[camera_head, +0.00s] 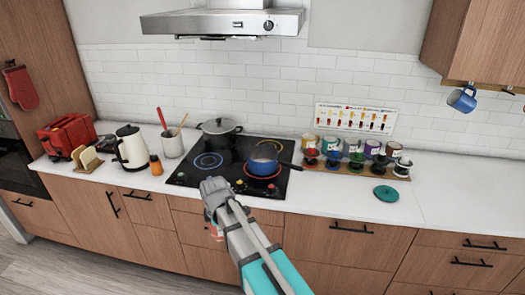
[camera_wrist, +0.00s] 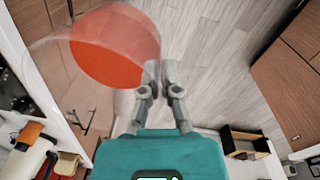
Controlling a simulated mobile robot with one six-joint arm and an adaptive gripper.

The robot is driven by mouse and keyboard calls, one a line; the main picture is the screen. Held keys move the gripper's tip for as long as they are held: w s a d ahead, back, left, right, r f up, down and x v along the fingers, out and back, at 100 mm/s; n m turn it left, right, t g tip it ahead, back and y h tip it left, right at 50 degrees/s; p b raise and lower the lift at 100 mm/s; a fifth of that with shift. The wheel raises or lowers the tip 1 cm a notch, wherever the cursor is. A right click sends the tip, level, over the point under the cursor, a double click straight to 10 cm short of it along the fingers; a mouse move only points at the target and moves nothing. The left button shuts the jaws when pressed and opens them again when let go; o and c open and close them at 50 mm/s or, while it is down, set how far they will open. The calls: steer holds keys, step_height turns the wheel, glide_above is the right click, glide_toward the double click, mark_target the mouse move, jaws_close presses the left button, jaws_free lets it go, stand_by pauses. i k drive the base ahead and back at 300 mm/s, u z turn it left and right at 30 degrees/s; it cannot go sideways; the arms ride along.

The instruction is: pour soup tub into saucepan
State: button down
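The soup tub is clear, with orange-red soup in it, and shows large at the upper left of the wrist view (camera_wrist: 108,45). In the head view only a small reddish part of it (camera_head: 216,232) shows under my gripper, in front of the counter edge. My gripper (camera_head: 214,187) is nearly closed, its fingertips (camera_wrist: 161,72) at the tub's side wall, and it holds the tub in the air. The blue saucepan (camera_head: 264,152) stands on the red-lit front right ring of the hob, beyond and right of my gripper. Its dark handle points right.
The black hob (camera_head: 215,183) also carries a lidded grey pot (camera_head: 219,133) at the back. Left are a utensil crock (camera_head: 172,146), orange bottle (camera_head: 156,166), kettle (camera_head: 132,148) and red toaster (camera_head: 67,135). Right are several coloured tins and a green lid (camera_head: 386,193). A range hood (camera_head: 222,22) hangs above.

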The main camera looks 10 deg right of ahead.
mark_target(262, 160)
steer(key=i, duration=1)
steer(key=z, duration=0.05)
